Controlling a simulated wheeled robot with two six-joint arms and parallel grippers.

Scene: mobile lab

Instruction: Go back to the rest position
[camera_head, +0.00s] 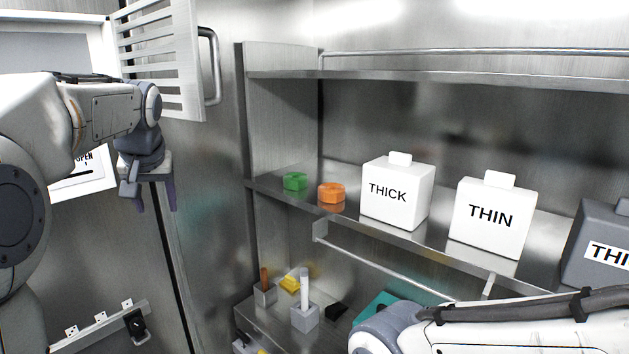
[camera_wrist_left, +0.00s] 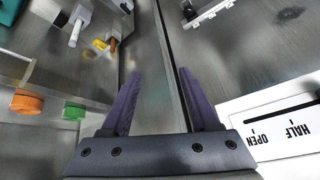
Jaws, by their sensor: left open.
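My left gripper (camera_head: 155,195) hangs pointing down in the left part of the head view, in front of the metal wall and apart from the shelves. Its two purple fingers are spread with nothing between them, as the left wrist view (camera_wrist_left: 155,85) also shows. My right arm enters at the bottom right of the head view, low in front of the shelf. Its gripper is out of the picture.
The metal shelf (camera_head: 447,253) holds a green piece (camera_head: 295,181), an orange piece (camera_head: 331,193), a THICK container (camera_head: 391,193), a THIN container (camera_head: 491,217) and a grey container (camera_head: 590,238). Small blocks stand below. A slatted door (camera_head: 158,60) with a handle is close above my left gripper.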

